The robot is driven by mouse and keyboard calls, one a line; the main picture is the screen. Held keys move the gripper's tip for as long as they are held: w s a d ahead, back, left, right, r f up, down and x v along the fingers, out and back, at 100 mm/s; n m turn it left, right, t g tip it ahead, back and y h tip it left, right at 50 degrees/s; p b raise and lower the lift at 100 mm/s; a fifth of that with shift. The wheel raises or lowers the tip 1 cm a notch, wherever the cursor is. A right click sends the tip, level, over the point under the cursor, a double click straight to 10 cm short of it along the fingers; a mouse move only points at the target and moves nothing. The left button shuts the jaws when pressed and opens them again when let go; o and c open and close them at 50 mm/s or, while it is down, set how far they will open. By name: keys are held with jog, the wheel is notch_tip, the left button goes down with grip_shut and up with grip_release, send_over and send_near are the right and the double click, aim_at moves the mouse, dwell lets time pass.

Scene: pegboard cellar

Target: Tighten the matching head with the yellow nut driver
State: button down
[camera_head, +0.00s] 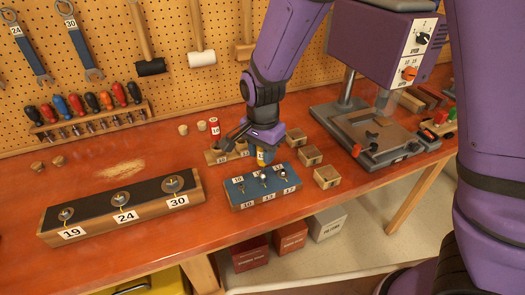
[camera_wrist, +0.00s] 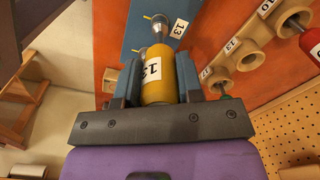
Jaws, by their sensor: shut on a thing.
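The yellow nut driver (camera_head: 262,157), marked 13, is held upright in my gripper (camera_head: 259,148). In the wrist view the yellow handle (camera_wrist: 157,93) lies between the two fingers of my gripper (camera_wrist: 160,85), and its metal socket points at the blue block (camera_wrist: 140,28). The socket is over or on the position marked 13; I cannot tell whether it touches the head, which it hides. In the head view the blue block (camera_head: 235,195) carries heads in a row, with front labels 10, 13 and 17.
A wooden driver stand (camera_head: 215,157) holds a red driver (camera_head: 214,127) behind the block. A long block (camera_head: 105,215) marked 19, 24, 30 stands left. Bare red bench lies between.

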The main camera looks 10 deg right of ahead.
jog(key=shift+f, duration=0.1)
jog(key=shift+n, duration=0.3)
jog(key=shift+r, duration=3.65)
jog(key=c, duration=1.5)
grip_release()
jog(key=shift+c, duration=0.2)
grip_shut()
